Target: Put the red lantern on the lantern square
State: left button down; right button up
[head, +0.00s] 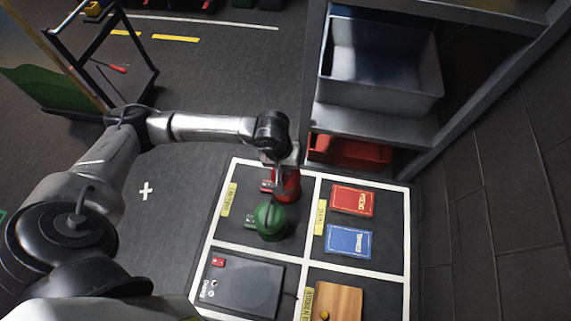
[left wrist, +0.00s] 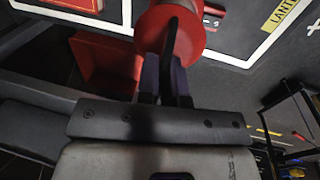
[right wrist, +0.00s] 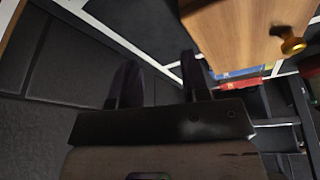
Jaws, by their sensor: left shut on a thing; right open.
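The red lantern (head: 291,184) is at the top right corner of the lantern square (head: 246,172), by the white line. My left gripper (head: 279,172) is shut on the red lantern from above. In the left wrist view the red lantern (left wrist: 205,35) shows between and beyond the fingers. I cannot tell whether its base touches the floor. A green lantern (head: 270,222) stands in the same square, just in front of the red one. The square has a yellow label (head: 228,199) at its left. My right gripper (right wrist: 160,82) is open and empty, near a wooden box.
The neighbouring square holds a red book (head: 352,199) and a blue book (head: 348,241). A dark flat device (head: 243,286) and the wooden box (head: 338,298) occupy the front squares. A metal shelf with a grey bin (head: 380,75) and red bin (head: 348,150) stands behind.

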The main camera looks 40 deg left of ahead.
pick_arm(q)
jog(key=c, duration=1.7)
grip_release()
jog(key=o, duration=0.4)
jog(key=shift+o, duration=0.2)
notch_tip(320, 180, up, 12)
jog(key=s+a, duration=0.1)
jog(key=shift+a+b, duration=0.35)
jog(key=shift+a, duration=0.05)
jog(key=shift+s, duration=0.1)
